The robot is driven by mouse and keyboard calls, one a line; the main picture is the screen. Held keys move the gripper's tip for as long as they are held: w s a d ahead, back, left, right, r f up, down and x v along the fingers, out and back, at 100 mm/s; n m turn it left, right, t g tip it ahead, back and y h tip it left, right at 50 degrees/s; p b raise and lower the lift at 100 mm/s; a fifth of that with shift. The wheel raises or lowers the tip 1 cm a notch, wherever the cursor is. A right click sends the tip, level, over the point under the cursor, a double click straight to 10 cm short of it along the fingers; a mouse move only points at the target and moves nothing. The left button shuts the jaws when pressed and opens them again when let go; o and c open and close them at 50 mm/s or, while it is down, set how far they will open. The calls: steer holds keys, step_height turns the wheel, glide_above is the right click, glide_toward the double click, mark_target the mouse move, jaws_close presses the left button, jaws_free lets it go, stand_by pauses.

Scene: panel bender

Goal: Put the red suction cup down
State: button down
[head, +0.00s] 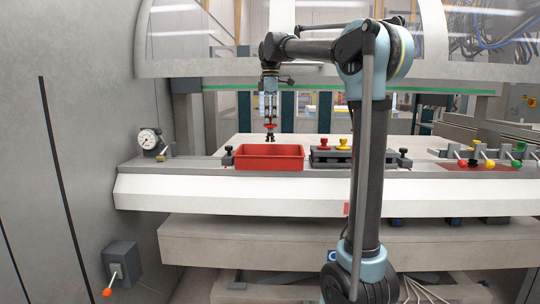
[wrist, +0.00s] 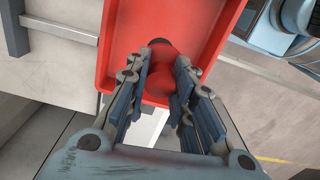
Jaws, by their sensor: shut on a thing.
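My gripper (head: 270,121) points straight down and is shut on the red suction cup (head: 270,127), whose dark lower end hangs below the fingers. The cup is held in the air above the red bin (head: 269,163), apart from it. In the wrist view, the red suction cup (wrist: 161,62) shows between the two fingers of my gripper (wrist: 162,72), with the red bin (wrist: 112,45) behind it. The cup blends with the red bin there, so its outline is hard to make out. The bin stands on the machine's pale ledge.
A black holder (head: 330,158) with red and yellow cups stands just right of the bin. Farther right are several coloured knobs (head: 489,163). A dial gauge (head: 149,139) is at the left on the ledge. The pale table behind the bin looks clear.

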mark_target(270, 133)
steer(key=shift+s+f, duration=0.1)
steer(key=shift+f, duration=4.25)
steer(key=shift+f, duration=0.1)
steer(key=c, duration=1.4)
jaws_free()
steer(key=shift+o, duration=0.2)
step_height(270, 133, up, 12)
steer(key=shift+r, duration=0.15)
